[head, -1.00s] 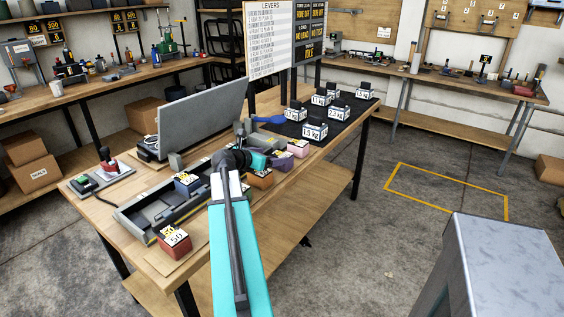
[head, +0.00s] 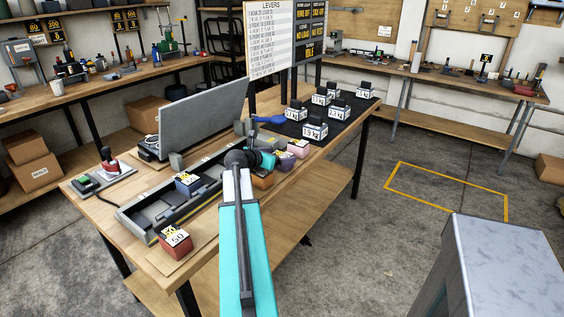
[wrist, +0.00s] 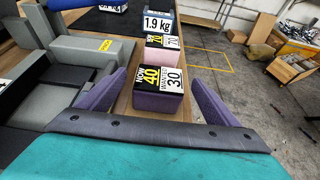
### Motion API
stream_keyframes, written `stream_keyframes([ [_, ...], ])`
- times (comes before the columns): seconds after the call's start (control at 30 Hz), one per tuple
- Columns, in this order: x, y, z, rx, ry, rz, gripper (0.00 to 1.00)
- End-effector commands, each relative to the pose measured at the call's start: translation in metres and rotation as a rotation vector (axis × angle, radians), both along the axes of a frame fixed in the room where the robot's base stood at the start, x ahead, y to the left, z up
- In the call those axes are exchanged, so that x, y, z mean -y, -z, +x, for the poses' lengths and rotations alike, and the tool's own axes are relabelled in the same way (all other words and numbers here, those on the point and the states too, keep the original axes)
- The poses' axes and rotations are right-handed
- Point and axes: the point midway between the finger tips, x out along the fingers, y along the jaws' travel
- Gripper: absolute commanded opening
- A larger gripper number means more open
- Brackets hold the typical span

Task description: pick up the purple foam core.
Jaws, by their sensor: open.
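The purple foam core (wrist: 158,104) is a small block with a black, yellow and white label reading NOW 40, WANTED 30. In the wrist view it appears between the two purple fingers of my gripper (wrist: 157,77), with a visible gap on each side. The fingers are apart and hold nothing. In the head view my gripper (head: 268,160) is over the right edge of the bench, and the purple core (head: 283,159) is partly hidden just beyond it.
A pink block (head: 299,149) sits just behind the core and an orange block (head: 262,180) just in front. A grey fixture (head: 150,215) lies to the left. A red block (head: 175,241) is near the front edge. Labelled weights (head: 315,131) stand on a black mat behind.

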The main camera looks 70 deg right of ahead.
Motion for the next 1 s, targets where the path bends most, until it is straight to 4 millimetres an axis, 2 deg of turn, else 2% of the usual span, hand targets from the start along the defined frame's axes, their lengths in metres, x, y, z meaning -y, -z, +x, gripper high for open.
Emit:
stream_keyframes([
  [0.13, 0.000, 0.000, 0.000, 0.000, 0.000, 0.000, 0.84],
  [0.4, 0.000, 0.000, 0.000, 0.000, 0.000, 0.000, 0.39],
  [0.77, 0.000, -0.002, 0.000, 0.000, 0.000, -0.001, 0.38],
  [1.0, 0.000, -0.015, 0.000, 0.001, 0.000, -0.001, 0.38],
])
